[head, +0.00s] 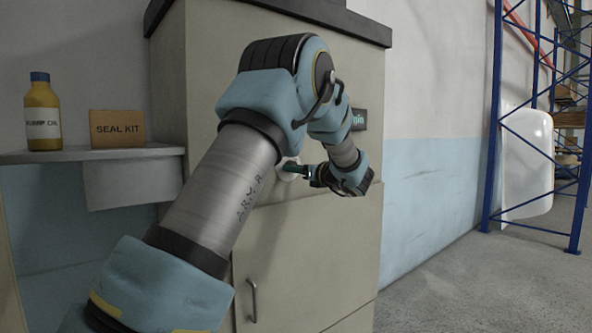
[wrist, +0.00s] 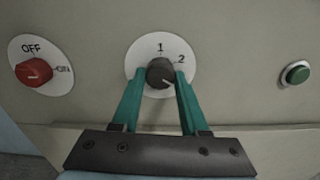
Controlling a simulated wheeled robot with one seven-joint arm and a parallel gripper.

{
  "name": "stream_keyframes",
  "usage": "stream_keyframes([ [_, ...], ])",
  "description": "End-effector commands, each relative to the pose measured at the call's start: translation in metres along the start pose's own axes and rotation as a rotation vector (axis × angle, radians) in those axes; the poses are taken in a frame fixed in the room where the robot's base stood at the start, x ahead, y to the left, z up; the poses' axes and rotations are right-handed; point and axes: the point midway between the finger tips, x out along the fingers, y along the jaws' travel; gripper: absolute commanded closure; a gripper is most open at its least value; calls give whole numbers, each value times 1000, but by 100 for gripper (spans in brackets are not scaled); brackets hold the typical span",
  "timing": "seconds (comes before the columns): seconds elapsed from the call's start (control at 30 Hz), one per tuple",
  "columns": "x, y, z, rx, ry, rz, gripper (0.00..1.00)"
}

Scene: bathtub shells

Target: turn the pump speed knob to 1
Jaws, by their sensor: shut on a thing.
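The pump speed knob (wrist: 160,72) is a dark round knob on a white dial (wrist: 134,64) in the wrist view. The dial shows 1 at the top and 2 at the upper right. A small pale mark on the knob seems to face lower right, off the 1; it is faint. My gripper (wrist: 159,77) has its two teal fingers on the knob's left and right sides, shut on it. In the head view my gripper (head: 291,169) is at the cabinet front, and the fingers and my arm hide most of the dial.
A red OFF/ON knob (wrist: 33,72) is to the left and a green button (wrist: 297,73) to the right on the same panel. The cabinet door has a handle (head: 252,300). A shelf (head: 120,154) holds an oil bottle (head: 41,112) and a seal kit box (head: 118,127).

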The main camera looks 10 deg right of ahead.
Motion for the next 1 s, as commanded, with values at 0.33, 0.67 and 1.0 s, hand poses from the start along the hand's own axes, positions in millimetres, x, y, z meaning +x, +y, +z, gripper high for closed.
stream_keyframes([
  [0.33,0,-1,-3,-56,0,-1,100],
  [0.67,-1,-2,-8,-293,-1,-1,100],
  [1.0,-1,-3,-8,-617,-1,-2,100],
])
